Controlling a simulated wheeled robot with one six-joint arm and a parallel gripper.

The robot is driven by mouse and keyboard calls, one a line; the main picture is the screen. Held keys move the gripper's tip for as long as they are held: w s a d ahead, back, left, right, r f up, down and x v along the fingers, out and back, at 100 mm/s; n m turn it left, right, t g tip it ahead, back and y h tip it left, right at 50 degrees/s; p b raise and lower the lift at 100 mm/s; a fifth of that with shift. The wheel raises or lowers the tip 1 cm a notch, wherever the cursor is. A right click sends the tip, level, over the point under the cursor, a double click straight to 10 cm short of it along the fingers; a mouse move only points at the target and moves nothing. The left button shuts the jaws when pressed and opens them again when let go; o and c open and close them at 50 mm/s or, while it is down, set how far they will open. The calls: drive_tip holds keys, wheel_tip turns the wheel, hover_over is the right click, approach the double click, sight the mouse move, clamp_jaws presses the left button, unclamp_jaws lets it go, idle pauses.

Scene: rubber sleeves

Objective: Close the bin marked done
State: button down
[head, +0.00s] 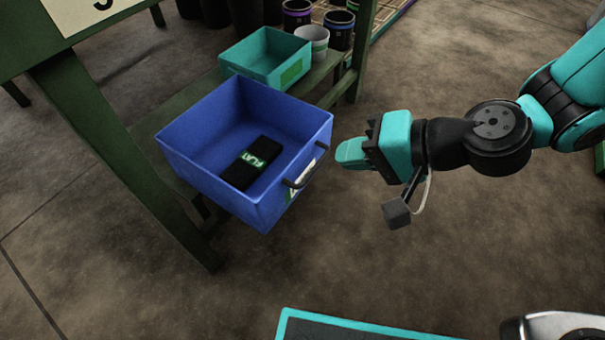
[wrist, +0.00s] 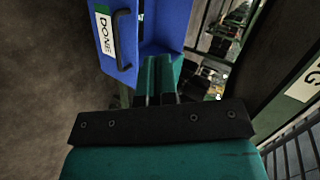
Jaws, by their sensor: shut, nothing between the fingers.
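The blue bin (head: 215,185) juts out from the lower shelf of a green bench, its open top showing. A black sleeve pack (head: 250,163) with a green label lies flat inside it. Its front has a dark handle (head: 303,173) and a white label, seen edge-on in the head view. In the wrist view the label (wrist: 105,33) reads DONE, beside the handle (wrist: 122,40). My gripper (head: 338,151) is shut and empty, just right of the bin's front.
A teal bin (head: 262,58) sits further back on the same shelf (head: 325,68). Several cups and dark cylinders stand behind it. A green bench leg (head: 125,160) rises left of the blue bin. The brown floor (head: 400,270) in front and to the right is clear.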

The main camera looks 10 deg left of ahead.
sight(293, 165)
drive_tip(key=w+a+f+m+t+b, duration=0.1)
drive_tip(key=a+f+b, duration=0.1)
drive_tip(key=f, duration=0.2)
drive_tip(key=w+a+f+m+b, duration=0.2)
drive_tip(key=a+f, duration=0.1)
drive_tip(key=f, duration=0.1)
drive_tip(key=w+a+f+m+t+b, duration=0.1)
drive_tip(key=w+a+f+b, duration=0.1)
drive_tip(key=f, duration=0.1)
drive_tip(key=shift+a+f+m+t, duration=0.25)
drive_tip(key=shift+f+m+t, duration=0.05)
drive_tip(key=shift+f, duration=0.1)
drive_tip(key=shift+w+a+f, duration=0.15)
drive_tip(key=shift+a, duration=0.2)
